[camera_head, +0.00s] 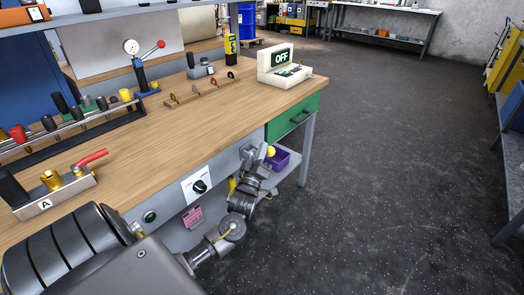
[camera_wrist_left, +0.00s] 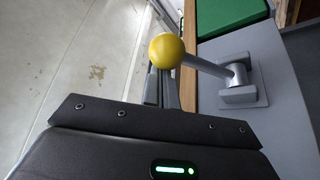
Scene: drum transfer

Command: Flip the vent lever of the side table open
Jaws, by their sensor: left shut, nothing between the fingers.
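The vent lever shows in the left wrist view as a grey rod (camera_wrist_left: 208,67) with a yellow ball knob (camera_wrist_left: 167,50). It is hinged in a grey bracket (camera_wrist_left: 239,92) on the table's grey front panel and sticks out from it. In the head view the yellow knob (camera_head: 270,151) shows beside my left gripper (camera_head: 262,155), at the front of the side table (camera_head: 200,110). In the wrist view my left fingers (camera_wrist_left: 163,88) are shut and empty, just below the knob and partly covered by it. I cannot tell whether they touch it. My right gripper is out of view.
A green drawer (camera_head: 293,118) is beside the lever. A black knob (camera_head: 199,187) sits on the front panel. A purple bin (camera_head: 280,158) stands on the lower shelf. On top are an OFF display box (camera_head: 286,68) and a red-handled valve (camera_head: 91,158). The floor to the right is free.

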